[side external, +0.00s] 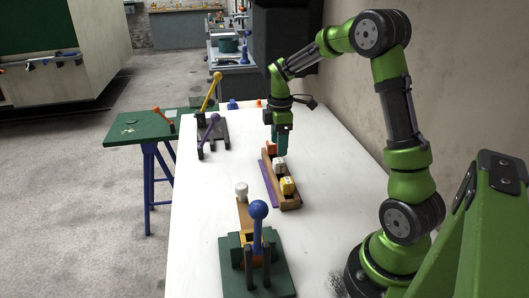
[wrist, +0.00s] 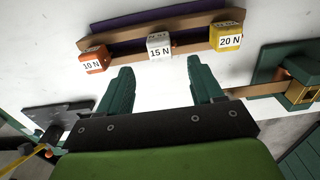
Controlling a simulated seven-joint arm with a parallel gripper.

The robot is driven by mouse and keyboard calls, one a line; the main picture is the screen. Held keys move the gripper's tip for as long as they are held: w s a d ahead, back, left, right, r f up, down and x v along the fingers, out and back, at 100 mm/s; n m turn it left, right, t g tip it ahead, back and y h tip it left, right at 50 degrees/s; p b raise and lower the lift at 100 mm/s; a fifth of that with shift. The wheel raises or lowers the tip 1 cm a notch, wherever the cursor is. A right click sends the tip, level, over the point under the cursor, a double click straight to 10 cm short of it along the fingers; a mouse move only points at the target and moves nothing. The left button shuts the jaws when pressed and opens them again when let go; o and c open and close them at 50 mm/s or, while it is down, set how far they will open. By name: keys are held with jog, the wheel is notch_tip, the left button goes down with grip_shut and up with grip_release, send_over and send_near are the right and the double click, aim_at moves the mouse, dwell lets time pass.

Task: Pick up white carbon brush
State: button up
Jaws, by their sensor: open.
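The white carbon brush (wrist: 159,47) is a small white block marked "15 N". It sits in the middle of a wooden rack (wrist: 190,48), between an orange block (wrist: 94,60) marked "10 N" and a yellow block (wrist: 227,37) marked "20 N". In the side view the white block (side external: 279,165) is just below my gripper (side external: 283,154). In the wrist view my gripper (wrist: 160,68) is open and empty. Its two green fingers point towards the rack, and the white block shows beyond the gap between them. I see no contact.
The rack lies on a white table (side external: 325,180) with a purple strip (side external: 267,184) beside it. A green fixture with a blue-knobbed lever (side external: 258,211) stands at the near end. A dark lever fixture (side external: 212,135) stands at the far left. The table right of the rack is clear.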

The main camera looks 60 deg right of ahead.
aim_at(279, 160)
notch_tip(279, 160, down, 8)
jog(key=shift+d, duration=0.1)
jog(key=c, duration=1.1)
notch_tip(279, 160, up, 9)
jog(key=shift+r, duration=0.1)
jog(key=s+a+r+n, duration=0.1)
jog(key=a+r+n, duration=0.15)
jog(key=a, duration=0.85)
jog(key=s+a+r+n, duration=0.1)
jog(key=a+r, duration=0.2)
jog(key=a, duration=0.8)
jog(key=s+a+m, duration=0.1)
jog(key=s+a, duration=0.1)
jog(key=s, duration=0.1)
jog(key=s+a+m, duration=0.1)
jog(key=s+a, duration=0.1)
jog(key=s+a+m, duration=0.1)
jog(key=s+a, duration=0.1)
jog(key=s, duration=0.1)
jog(key=shift+s+a+f+m, duration=0.25)
jog(key=shift+s+a, duration=0.05)
jog(key=shift+a, duration=0.1)
